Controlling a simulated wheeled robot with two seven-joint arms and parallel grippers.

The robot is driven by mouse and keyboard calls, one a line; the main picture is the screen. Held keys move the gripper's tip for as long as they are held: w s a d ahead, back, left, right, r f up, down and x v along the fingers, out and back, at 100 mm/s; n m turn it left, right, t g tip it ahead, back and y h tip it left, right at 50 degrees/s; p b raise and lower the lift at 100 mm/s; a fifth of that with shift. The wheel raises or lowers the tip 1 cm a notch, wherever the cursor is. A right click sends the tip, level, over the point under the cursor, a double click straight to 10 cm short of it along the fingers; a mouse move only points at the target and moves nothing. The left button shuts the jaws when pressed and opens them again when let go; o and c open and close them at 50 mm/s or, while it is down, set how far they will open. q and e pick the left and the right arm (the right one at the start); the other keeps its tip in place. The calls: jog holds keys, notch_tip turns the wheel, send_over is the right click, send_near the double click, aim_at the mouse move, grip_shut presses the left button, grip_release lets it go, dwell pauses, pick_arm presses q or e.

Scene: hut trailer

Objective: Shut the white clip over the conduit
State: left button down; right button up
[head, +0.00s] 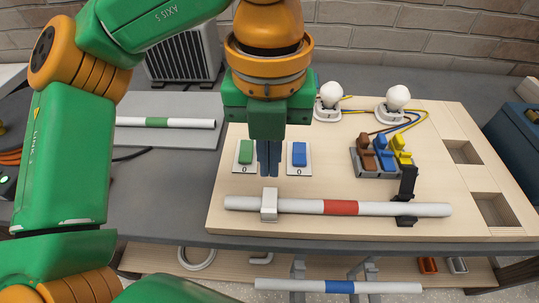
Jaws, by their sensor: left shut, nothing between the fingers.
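The white clip (269,203) sits near the left end of the white conduit (300,206) with a red band on the wooden board. Its white strap lies across the top of the conduit and looks folded down; whether it is latched cannot be told. My left gripper (268,172) points down just above and behind the white clip, its dark fingers shut and empty. The fingertips look apart from the clip. A black clip (407,185) near the conduit's right end has its flap standing up. My right gripper is not in view.
A green switch (246,152) and a blue switch (299,154) flank my left fingers. Brown, blue and yellow levers (384,152), two white bulbs (397,97) and square recesses (463,152) occupy the board's right and back. The board's front strip is clear.

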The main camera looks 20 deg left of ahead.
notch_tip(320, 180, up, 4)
jog(key=p, duration=0.3)
dwell(0.5)
